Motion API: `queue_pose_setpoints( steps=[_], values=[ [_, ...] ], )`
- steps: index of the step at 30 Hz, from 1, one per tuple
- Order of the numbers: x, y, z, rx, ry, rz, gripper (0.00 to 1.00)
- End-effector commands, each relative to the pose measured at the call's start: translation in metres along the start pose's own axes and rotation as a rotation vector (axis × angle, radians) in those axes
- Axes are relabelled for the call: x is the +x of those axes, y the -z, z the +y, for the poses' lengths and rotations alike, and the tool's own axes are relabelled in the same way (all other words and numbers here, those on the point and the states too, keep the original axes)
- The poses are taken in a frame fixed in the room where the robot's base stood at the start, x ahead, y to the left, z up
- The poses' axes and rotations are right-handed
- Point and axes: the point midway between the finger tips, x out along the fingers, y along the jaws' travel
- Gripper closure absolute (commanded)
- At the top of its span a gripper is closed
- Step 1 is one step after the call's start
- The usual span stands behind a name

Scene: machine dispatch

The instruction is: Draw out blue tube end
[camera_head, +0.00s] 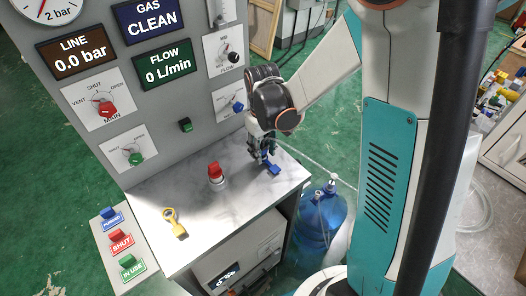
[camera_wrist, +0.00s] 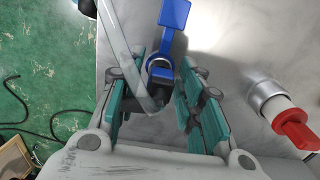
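The blue tube end shows in the wrist view as a blue collar (camera_wrist: 158,73) on a dark fitting, with a blue flat tab (camera_wrist: 174,14) beyond it. A clear tube (camera_wrist: 124,55) runs from the upper left down to the fitting. My gripper (camera_wrist: 163,100) has its teal fingers on either side of the fitting, with gaps visible, so it looks open around it. In the head view my gripper (camera_head: 263,150) points down over the right part of the grey worktop, and the blue tab (camera_head: 272,168) shows just below it. The fingertips partly hide the fitting there.
A red-capped port (camera_head: 216,173) stands left of my gripper; it is at right in the wrist view (camera_wrist: 284,118). A yellow tagged piece (camera_head: 175,224) lies on the worktop (camera_head: 205,215). The valve panel (camera_head: 165,95) rises behind. A blue bottle (camera_head: 318,215) stands to the right.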

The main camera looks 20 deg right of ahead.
Motion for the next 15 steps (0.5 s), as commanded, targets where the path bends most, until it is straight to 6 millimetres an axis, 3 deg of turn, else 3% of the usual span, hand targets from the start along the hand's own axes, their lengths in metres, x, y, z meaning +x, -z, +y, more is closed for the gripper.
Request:
queue_pose_setpoints(
  steps=[1,3,15],
  values=[
    [-0.0001,0.0000,0.0000,0.000,0.000,0.000,0.85],
    [0.0000,0.0000,0.0000,0.000,0.000,0.000,1.00],
    [-0.0054,0.0000,0.0000,0.000,0.000,0.000,1.00]
  ],
)
